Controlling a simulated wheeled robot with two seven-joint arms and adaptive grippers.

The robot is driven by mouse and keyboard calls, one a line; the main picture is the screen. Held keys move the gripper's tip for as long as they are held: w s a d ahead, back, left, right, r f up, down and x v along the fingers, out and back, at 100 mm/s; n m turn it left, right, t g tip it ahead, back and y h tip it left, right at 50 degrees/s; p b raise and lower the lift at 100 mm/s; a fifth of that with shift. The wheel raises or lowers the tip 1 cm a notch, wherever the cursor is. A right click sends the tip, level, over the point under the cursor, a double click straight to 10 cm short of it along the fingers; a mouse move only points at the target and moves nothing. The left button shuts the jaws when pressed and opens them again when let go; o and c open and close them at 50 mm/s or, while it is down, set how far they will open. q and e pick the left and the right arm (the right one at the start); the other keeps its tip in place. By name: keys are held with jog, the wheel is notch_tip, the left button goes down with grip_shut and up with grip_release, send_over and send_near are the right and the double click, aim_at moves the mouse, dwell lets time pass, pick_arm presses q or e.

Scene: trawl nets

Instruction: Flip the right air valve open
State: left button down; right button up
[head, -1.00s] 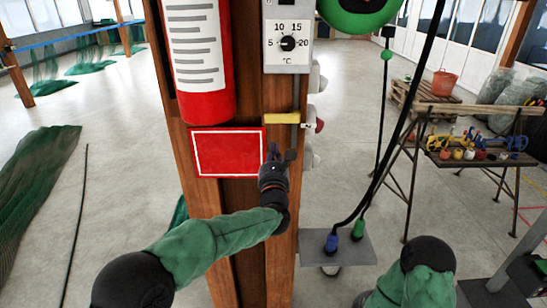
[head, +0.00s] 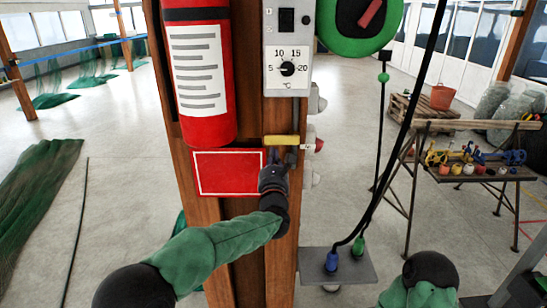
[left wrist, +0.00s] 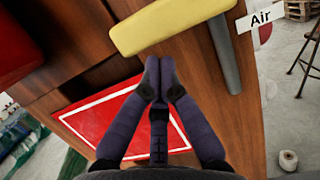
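A yellow valve handle (head: 282,140) lies crosswise over a grey pipe (head: 291,157) on the wooden post. A white "Air" tag (left wrist: 262,16) sits to the right of it in the left wrist view. The handle also fills the upper middle of the left wrist view (left wrist: 170,24). My left gripper (head: 273,156) is just below the handle, in front of the post. In the left wrist view its fingertips (left wrist: 159,72) are together, with nothing seen between them. They are close under the handle; whether they touch it I cannot tell. My right gripper is out of view.
A red fire extinguisher (head: 203,85) and a red sign with a white border (head: 228,173) are on the post left of the valve. A temperature dial box (head: 287,70) sits above. A grey shelf with plugged cables (head: 352,265) juts out low on the right.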

pick_arm(q)
jog(key=shift+a+r+m+b, duration=0.15)
jog(key=shift+m+b, duration=0.25)
jog(key=shift+b, duration=0.1)
